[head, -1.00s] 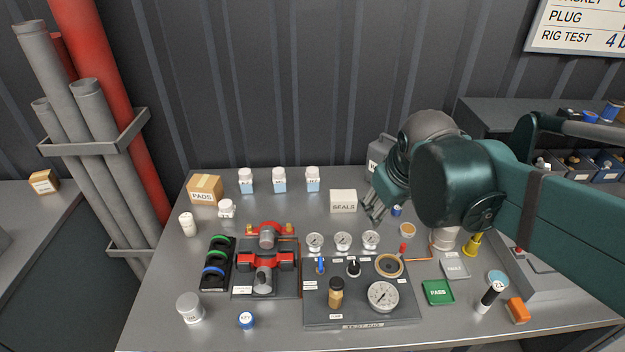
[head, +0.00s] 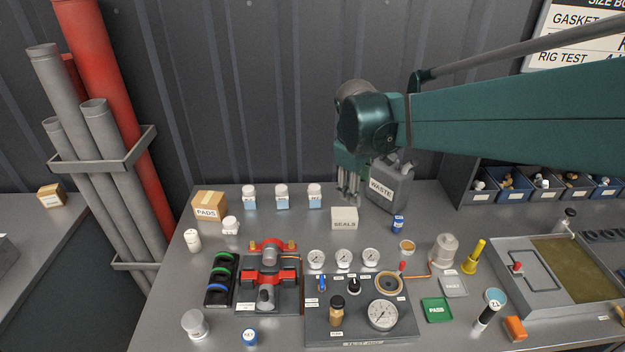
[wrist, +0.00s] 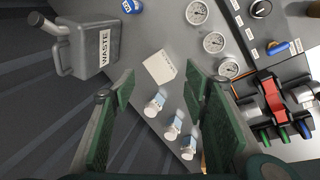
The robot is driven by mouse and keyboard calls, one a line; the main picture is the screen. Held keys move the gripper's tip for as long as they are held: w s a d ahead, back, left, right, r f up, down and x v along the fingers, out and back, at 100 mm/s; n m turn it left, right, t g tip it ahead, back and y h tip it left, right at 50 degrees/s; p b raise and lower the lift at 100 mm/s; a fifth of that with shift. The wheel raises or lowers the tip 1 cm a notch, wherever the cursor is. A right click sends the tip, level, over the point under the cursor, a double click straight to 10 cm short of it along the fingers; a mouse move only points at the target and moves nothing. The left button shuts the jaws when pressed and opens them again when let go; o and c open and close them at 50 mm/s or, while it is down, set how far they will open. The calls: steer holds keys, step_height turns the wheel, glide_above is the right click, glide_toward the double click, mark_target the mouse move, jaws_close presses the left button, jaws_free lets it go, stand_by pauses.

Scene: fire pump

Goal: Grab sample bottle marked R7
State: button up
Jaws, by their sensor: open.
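Three sample bottles with white caps and pale blue lower parts stand upright in a row at the back of the bench: left (head: 249,196), middle (head: 282,197) and right (head: 315,196). Their labels are too small to read surely, so I cannot tell which is R7. My gripper (head: 348,202) hangs right of the right bottle, above and behind the SEALS box (head: 344,217), apart from the bottles. In the wrist view my gripper (wrist: 160,78) is open and empty, with the bottles (wrist: 172,128) between its spread fingers.
The grey WASTE can (head: 389,188) stands just right of my gripper. The PADS box (head: 210,205) and a small white jar (head: 231,226) are left of the bottles. The test rig (head: 360,317) and red clamp (head: 267,278) lie in front. Bench between bottles and rig is mostly clear.

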mark_target(310, 188)
steer(key=w+a+f+n+g+h+p, duration=0.1)
steer(key=w+a+f+n+p, duration=0.1)
steer(key=w+a+f, duration=0.2)
steer(key=w+a+f+n+h+p, duration=0.1)
steer(key=w+a+f+n+p, duration=0.1)
steer(key=w+a+f, duration=0.3)
steer(key=w+a+f+n+g+p, duration=0.1)
steer(key=w+a+f+n, duration=0.3)
steer(key=w, duration=0.6)
steer(key=shift+a+f+g+h+p, duration=0.2)
steer(key=shift+a+g+h+p, duration=0.15)
steer(key=shift+p, duration=0.25)
steer(key=shift+w+a+f+n, duration=0.25)
steer(key=shift+w+f+n, duration=0.15)
steer(key=shift+f, duration=0.15)
steer(key=shift+s+d+f, duration=0.1)
steer(key=shift+x, duration=1.15)
steer(key=shift+d+f, duration=0.1)
steer(key=shift+f, duration=0.05)
steer(key=shift+x, duration=2.45)
